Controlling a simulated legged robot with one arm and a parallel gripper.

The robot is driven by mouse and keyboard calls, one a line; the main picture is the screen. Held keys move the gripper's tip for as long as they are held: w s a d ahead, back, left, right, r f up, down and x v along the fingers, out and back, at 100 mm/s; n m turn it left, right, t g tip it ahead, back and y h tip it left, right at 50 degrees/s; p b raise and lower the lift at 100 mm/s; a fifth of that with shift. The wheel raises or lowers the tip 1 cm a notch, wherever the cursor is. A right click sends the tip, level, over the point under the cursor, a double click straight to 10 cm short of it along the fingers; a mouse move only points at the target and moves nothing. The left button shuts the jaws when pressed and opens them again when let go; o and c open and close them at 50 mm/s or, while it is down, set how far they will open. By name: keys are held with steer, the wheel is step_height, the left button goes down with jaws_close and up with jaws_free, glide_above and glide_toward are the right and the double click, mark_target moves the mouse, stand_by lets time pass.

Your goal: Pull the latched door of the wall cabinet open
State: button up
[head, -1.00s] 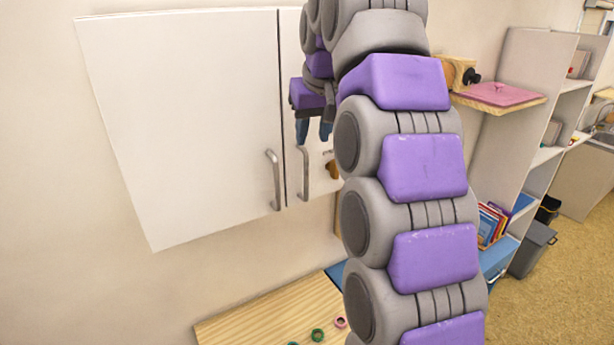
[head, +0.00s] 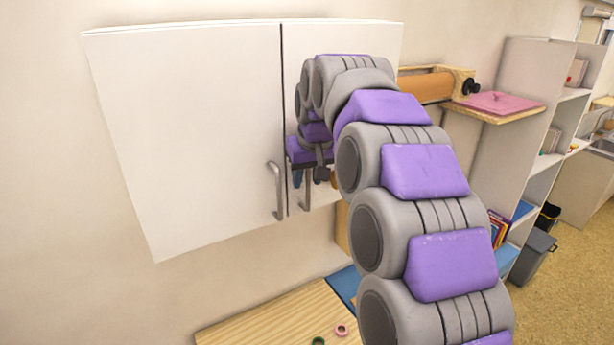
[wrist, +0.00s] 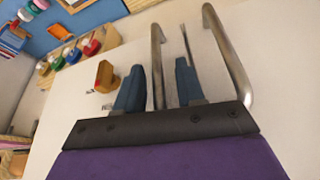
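The white wall cabinet has a left door (head: 190,130) and a right door (head: 345,40), both flat against the cabinet front. Each has a metal bar handle near the middle seam: the left handle (head: 277,190) and the right handle (head: 307,194). My gripper (wrist: 159,68) is open at the right handle. In the wrist view this bar (wrist: 157,42) passes between the two blue fingers with space on both sides. The left handle (wrist: 230,55) lies outside the fingers. An orange-brown wooden latch piece (wrist: 104,76) sits on the right door beside the fingers. My arm hides much of this door in the head view.
A wooden table (head: 270,320) with small rings stands below the cabinet. A shelf with a pink pad (head: 497,103) and a wooden roller (head: 425,85) is right of the cabinet. Shelving (head: 520,100) and a grey bin (head: 532,255) stand further right.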

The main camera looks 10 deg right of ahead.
steer(key=shift+w+a+f, duration=0.15)
steer(key=shift+f, duration=0.25)
steer(key=shift+d, duration=0.25)
steer(key=shift+c, duration=0.7)
jaws_close()
